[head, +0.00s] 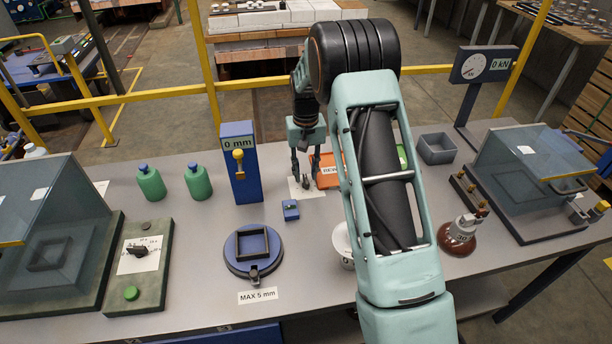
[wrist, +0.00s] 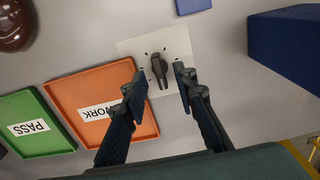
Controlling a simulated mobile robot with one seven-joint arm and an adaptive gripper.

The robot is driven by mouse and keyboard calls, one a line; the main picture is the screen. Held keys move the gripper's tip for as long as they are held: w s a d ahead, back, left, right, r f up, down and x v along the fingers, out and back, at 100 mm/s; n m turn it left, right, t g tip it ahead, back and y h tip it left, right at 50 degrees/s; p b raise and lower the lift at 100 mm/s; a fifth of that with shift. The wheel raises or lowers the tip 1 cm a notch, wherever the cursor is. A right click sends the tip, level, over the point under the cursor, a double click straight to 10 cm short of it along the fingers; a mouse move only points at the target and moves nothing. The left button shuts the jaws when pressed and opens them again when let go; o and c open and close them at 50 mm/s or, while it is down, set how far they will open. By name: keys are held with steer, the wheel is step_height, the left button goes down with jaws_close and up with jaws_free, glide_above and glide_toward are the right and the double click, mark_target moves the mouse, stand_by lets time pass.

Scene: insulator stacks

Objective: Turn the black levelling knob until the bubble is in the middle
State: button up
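The black levelling knob (wrist: 157,70) stands on a white card (wrist: 125,47) with tick marks around it, upper middle of the wrist view. My gripper (wrist: 160,82) is open, one finger on each side of the knob. Gaps show between the fingers and the knob, so it does not look gripped. In the head view my gripper (head: 305,172) points down over the card, and the knob is a small dark shape there. A small blue block (head: 290,211), perhaps the bubble level, sits just in front of the card. Its bubble is too small to read.
A blue "0 mm" post (head: 240,178) stands left of my gripper. An orange tray (wrist: 91,103) and a green PASS tray (wrist: 32,128) lie close by. A round blue stand (head: 252,250) is in front. Bare tabletop lies between these things.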

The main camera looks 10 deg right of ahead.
steer(key=shift+f, duration=1.1)
jaws_close()
steer(key=shift+m, duration=0.4)
steer(key=m+b, duration=0.1)
steer(key=m, duration=0.2)
steer(key=shift+m, duration=0.3)
steer(key=m, duration=0.5)
steer(key=shift+m, duration=0.3)
